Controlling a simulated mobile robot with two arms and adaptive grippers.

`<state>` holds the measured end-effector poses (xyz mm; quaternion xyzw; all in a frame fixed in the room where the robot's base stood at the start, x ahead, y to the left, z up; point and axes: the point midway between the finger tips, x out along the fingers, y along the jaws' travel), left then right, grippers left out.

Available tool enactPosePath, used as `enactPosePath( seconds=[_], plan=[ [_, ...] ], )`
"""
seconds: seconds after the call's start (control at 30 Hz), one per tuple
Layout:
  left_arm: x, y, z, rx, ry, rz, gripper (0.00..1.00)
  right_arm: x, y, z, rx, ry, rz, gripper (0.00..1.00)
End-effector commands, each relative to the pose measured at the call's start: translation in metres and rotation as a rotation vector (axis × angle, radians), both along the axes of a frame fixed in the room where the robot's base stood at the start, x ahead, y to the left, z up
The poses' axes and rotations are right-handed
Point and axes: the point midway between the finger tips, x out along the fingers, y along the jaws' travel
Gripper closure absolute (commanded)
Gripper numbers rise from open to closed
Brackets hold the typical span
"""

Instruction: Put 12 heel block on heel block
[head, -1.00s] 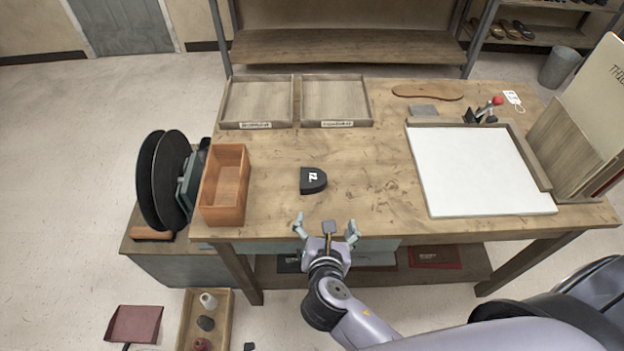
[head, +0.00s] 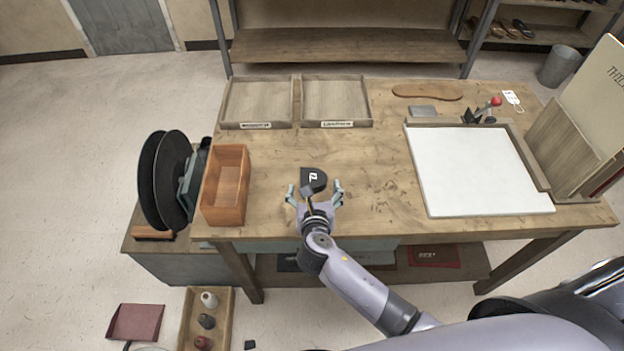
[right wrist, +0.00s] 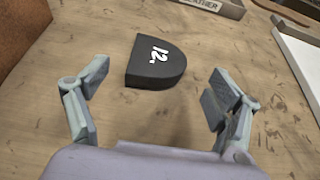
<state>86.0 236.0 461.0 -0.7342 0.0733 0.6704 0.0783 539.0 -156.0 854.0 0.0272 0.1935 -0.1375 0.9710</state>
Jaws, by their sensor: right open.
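One black heel block (head: 313,177) marked 12 lies flat on the wooden table, near the middle of its front half. The right wrist view shows it too (right wrist: 157,62), with its rounded end to the right. My right gripper (head: 314,190) is open and empty, reaching in from the table's front edge. In the right wrist view its fingers (right wrist: 155,95) stand apart on either side, with the block just beyond them and not held. A second heel block cannot be made out on the table. My left gripper does not show.
An empty-looking wooden box (head: 210,216) stands left of the block. Two shallow labelled trays (head: 297,102) lie at the back left. A white board (head: 480,170) in a wooden frame lies to the right, with a red-knobbed clamp (head: 494,102) behind. The table around the block is bare.

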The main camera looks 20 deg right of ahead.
Motion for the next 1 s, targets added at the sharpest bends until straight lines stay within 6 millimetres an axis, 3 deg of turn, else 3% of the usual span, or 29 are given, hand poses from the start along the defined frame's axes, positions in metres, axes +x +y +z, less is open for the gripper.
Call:
enactPosePath(
  seconds=[0.4, 0.67, 1.0],
  plan=[
    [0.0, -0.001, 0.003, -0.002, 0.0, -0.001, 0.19, 0.042, -0.013, -0.019, 0.0, -0.001, -0.001, 0.15],
    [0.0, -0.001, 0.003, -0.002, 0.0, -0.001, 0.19, 0.045, -0.013, -0.021, 0.001, 0.0, 0.0, 0.15],
    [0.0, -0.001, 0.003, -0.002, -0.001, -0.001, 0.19, 0.044, -0.013, -0.021, 0.001, 0.0, 0.0, 0.36]
  ],
)
